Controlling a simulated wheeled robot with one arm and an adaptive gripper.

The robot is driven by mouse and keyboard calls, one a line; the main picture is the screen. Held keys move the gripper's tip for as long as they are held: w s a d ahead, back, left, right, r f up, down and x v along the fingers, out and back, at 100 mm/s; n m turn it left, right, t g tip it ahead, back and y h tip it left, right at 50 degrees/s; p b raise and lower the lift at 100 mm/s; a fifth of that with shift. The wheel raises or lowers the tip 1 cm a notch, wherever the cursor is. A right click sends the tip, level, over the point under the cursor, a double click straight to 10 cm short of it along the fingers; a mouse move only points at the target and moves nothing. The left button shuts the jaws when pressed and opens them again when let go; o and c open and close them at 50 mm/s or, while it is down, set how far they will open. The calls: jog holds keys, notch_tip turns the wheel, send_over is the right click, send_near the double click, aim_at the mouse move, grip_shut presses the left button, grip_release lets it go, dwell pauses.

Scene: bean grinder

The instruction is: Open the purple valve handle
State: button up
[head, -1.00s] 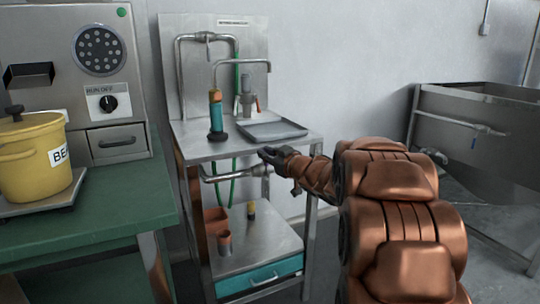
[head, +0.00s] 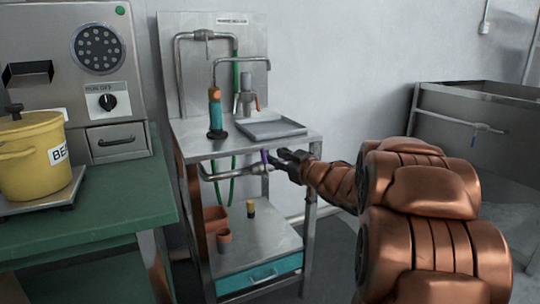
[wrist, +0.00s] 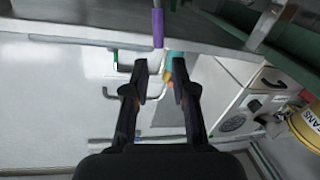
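The purple valve handle (head: 264,157) shows as a small upright purple strip under the front of the steel stand's top, by the metal pipe (head: 225,173). In the wrist view the purple handle (wrist: 158,28) is a short bar above the fingertips, in line with the gap between them. My gripper (head: 281,158) is just right of the handle in the head view. In the wrist view my gripper (wrist: 160,68) has its two dark fingers apart with nothing between them. The fingers look clear of the handle.
A grey tray (head: 271,129) and an orange-and-teal tool (head: 215,110) stand on the steel stand (head: 205,149) above. A lower shelf (head: 255,245) holds small pots. A yellow bean pot (head: 30,165) is on the left. A steel sink (head: 450,125) is right.

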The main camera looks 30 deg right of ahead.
jog(key=shift+s+d+r, duration=0.1)
jog(key=shift+s+d, duration=0.05)
jog(key=shift+s, duration=1.25)
jog(key=shift+s+d+r, duration=0.1)
jog(key=shift+s, duration=1.3)
jog(key=shift+f, duration=0.1)
jog(key=shift+c, duration=0.2)
